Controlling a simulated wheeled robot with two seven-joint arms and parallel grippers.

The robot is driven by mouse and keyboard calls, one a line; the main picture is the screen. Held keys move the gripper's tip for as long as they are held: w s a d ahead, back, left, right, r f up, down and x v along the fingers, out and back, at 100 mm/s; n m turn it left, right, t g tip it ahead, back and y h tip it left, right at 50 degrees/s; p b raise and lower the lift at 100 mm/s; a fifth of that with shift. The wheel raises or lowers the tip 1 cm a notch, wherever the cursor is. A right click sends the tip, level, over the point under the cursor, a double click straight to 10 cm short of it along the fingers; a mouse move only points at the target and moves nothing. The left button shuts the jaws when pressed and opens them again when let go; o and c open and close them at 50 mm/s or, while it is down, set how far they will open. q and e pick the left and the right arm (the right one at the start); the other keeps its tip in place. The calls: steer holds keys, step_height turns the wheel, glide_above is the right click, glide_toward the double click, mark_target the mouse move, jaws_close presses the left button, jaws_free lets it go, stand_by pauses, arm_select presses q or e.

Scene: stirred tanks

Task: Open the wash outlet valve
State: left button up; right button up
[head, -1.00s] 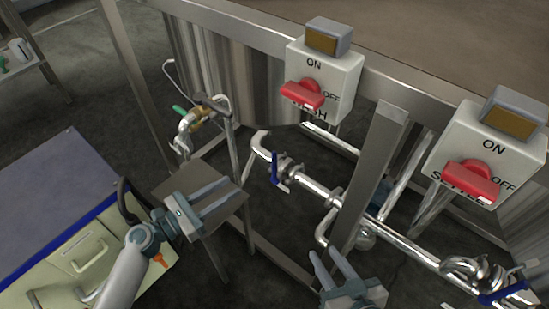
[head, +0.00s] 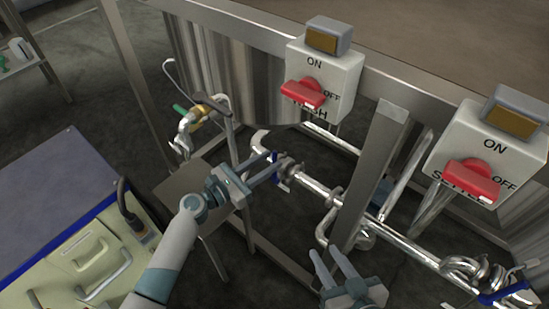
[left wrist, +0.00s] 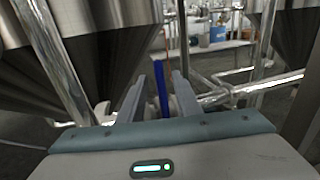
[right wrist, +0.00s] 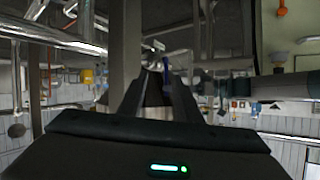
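The wash outlet valve has a blue lever handle (head: 274,158) on the steel pipe below the WASH switch box (head: 321,82). In the left wrist view the handle (left wrist: 162,84) stands upright between the two fingers. My left gripper (head: 264,172) is open, with its fingertips at the handle; a gap shows on both sides, and contact cannot be told. My right gripper (head: 332,262) is open and empty, low in front of the steel post. A second blue valve handle (head: 503,296) is at the lower right, below the SETTLE box (head: 487,155).
A green-handled tap (head: 188,114) is on the pipework left of the tank. A flat grey plate (head: 187,188) lies behind my left arm. A drawer cabinet (head: 62,200) is at the left.

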arm_select(q)
steer(key=x, duration=0.3)
arm_select(e)
steer(key=shift+w+a+r+t, duration=0.15)
steer(key=shift+a+r+t, duration=0.15)
steer(key=shift+r, duration=0.1)
arm_select(q)
jaws_close()
arm_select(e)
steer(key=shift+d, duration=0.1)
arm_select(q)
steer(key=shift+a, duration=0.1)
